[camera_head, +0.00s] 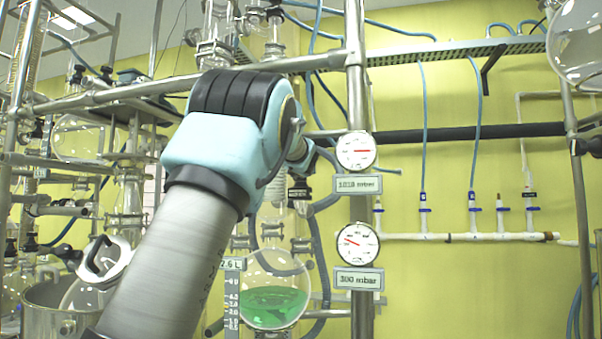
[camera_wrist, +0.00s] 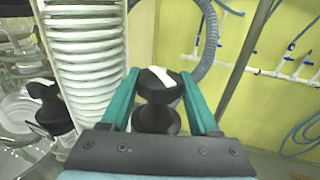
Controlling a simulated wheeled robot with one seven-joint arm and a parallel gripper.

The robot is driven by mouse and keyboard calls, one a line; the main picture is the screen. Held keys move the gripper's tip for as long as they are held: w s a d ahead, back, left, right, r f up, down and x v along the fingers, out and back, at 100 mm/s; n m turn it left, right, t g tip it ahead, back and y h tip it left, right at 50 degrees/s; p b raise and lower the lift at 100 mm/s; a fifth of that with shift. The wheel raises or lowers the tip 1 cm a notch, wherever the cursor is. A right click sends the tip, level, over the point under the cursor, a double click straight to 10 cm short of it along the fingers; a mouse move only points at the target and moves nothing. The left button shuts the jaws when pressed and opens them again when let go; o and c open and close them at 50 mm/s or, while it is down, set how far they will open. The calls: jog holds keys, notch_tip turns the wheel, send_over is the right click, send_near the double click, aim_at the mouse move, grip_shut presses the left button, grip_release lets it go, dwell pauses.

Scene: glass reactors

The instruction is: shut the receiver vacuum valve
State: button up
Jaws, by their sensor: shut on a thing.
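In the wrist view, my gripper (camera_wrist: 158,80) has its two teal fingers on either side of a black valve knob (camera_wrist: 154,120) and is shut on it. The knob has a white stripe on its top, running at a slant. Nothing shows by name that this is the receiver vacuum valve. A round glass flask (camera_head: 270,318) holds green liquid. The upper gauge (camera_head: 356,150) has a label that reads about 1018 mbar, and the lower gauge (camera_head: 358,243) has a label reading 300 mbar.
A white ribbed column (camera_wrist: 85,60) stands close left of my gripper. Another black knob (camera_wrist: 48,105) sits further left. A grey corrugated hose (camera_wrist: 210,45) curves behind. A metal post (camera_head: 357,95) carries the gauges. A white pipe (camera_head: 490,237) with blue-handled valves runs along the yellow wall.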

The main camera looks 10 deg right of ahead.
jog(key=c, duration=0.7)
jog(key=shift+a+f+m+g+h+b, duration=0.1)
jog(key=shift+m+g+h+b, duration=0.3)
jog(key=shift+h+b, duration=0.6)
jog(key=shift+m+h+b, duration=0.7)
jog(key=shift+b, duration=0.2)
jog(key=shift+m+g+h+b, duration=0.3)
jog(key=shift+g+h+b, duration=0.1)
jog(key=shift+b, duration=0.15)
jog(key=shift+w+f+m+g+h+b, duration=0.1)
jog(key=shift+m+g+h+b, duration=0.6)
jog(key=shift+m+h+b, duration=0.4)
jog(key=m+g+h, duration=0.2)
jog(key=h, duration=0.1)
jog(key=shift+r+g, duration=0.2)
jog(key=shift+g, duration=0.2)
jog(key=m+g+h+p, duration=0.2)
jog(key=g, duration=0.1)
jog(key=shift+r+m, duration=0.1)
jog(key=shift+m, duration=0.3)
jog(key=shift+m+g+h+p, duration=0.5)
jog(key=shift+g+h+p, duration=0.15)
jog(key=shift+g, duration=0.25)
